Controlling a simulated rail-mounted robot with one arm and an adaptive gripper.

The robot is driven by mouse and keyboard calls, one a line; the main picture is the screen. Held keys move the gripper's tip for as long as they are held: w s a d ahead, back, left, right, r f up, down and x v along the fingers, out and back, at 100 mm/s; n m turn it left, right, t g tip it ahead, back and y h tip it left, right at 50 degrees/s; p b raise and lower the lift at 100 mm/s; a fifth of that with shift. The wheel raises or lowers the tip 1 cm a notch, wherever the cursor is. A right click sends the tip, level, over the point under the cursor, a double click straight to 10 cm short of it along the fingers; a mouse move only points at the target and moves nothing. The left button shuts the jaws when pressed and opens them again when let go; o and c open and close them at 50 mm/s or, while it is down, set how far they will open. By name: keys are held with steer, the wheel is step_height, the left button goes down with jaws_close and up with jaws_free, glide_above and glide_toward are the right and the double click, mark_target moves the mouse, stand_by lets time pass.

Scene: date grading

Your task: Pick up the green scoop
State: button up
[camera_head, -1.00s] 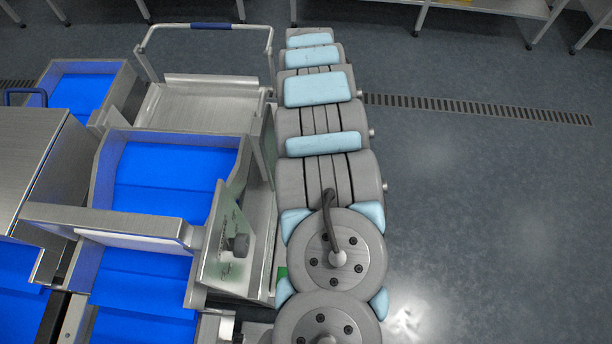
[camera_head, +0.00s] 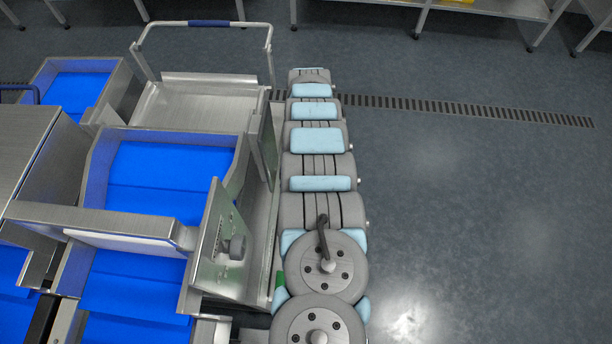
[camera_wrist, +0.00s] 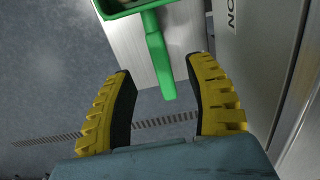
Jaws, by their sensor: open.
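The green scoop (camera_wrist: 155,55) is at the top of the wrist view, its bowl cut off by the upper edge. Its handle points down toward my gripper and overlaps a pale metal surface. My gripper (camera_wrist: 162,68) has two yellow fingers with black inner pads, spread apart. The handle shows between them in the picture with gaps on both sides, and neither finger touches it. I cannot tell how far the handle is in depth. In the head view my gripper is not made out, and a small green patch (camera_head: 280,279) beside my arm may be part of the scoop.
A pale metal surface (camera_wrist: 128,43) lies behind the handle. A tall metal panel (camera_wrist: 262,60) with lettering stands close on the right. In the head view, a metal machine with blue belts (camera_head: 160,170) fills the left. Open floor (camera_head: 480,220) is on the right.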

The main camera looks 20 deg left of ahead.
steer(key=shift+s+d+f+b, duration=0.1)
steer(key=shift+f+b, duration=1.55)
steer(key=shift+f, duration=1.65)
jaws_close()
